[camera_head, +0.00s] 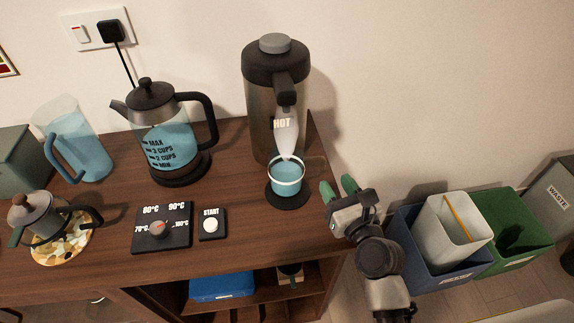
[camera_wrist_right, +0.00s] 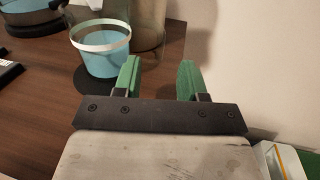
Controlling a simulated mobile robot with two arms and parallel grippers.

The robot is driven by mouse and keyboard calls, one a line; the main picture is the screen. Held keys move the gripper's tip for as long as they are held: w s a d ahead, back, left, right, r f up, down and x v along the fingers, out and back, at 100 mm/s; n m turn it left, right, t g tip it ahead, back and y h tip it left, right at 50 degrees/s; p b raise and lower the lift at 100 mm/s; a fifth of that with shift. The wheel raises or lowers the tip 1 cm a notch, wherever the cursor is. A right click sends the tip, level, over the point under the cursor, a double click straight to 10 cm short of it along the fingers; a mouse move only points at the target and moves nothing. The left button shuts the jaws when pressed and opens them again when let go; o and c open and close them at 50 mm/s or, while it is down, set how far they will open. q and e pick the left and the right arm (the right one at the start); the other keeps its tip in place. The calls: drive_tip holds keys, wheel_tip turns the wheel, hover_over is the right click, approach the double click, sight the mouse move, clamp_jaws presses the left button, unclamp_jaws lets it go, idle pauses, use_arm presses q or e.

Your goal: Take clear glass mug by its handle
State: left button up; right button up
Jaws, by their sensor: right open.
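The clear glass mug (camera_head: 287,180) stands upright on a dark round coaster (camera_head: 288,201) near the right end of the wooden counter. It holds blue liquid and has a pale band at its rim. Its clear handle is faint, on the side towards my right gripper. In the right wrist view the mug (camera_wrist_right: 101,55) is left of the fingers. My right gripper (camera_head: 339,189) is open and empty, with green finger pads, just beyond the counter's right edge and apart from the mug. It also shows in the right wrist view (camera_wrist_right: 158,78). My left gripper is out of view.
A tall steel dispenser (camera_head: 262,105) marked HOT stands behind the mug, a whitish stream below its spout. A kettle (camera_head: 152,112), glass jug (camera_head: 88,150), small pot (camera_head: 38,218) and control panel (camera_head: 163,228) are left. Bins (camera_head: 440,235) stand right, below the counter.

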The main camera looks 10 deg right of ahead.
sight(324, 168)
drive_tip(key=shift+x, duration=1.15)
drive_tip(key=shift+w+a+r, duration=0.1)
drive_tip(key=shift+w, duration=0.3)
drive_tip(key=x, duration=0.5)
drive_tip(key=shift+w+f, duration=0.3)
drive_tip(key=shift+f, duration=0.1)
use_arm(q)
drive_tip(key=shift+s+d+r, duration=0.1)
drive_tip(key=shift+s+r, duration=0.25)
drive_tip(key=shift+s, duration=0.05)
use_arm(e)
drive_tip(key=shift+s, duration=0.1)
drive_tip(key=shift+c, duration=0.4)
clamp_jaws()
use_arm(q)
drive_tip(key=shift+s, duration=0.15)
use_arm(e)
drive_tip(key=shift+r, duration=0.1)
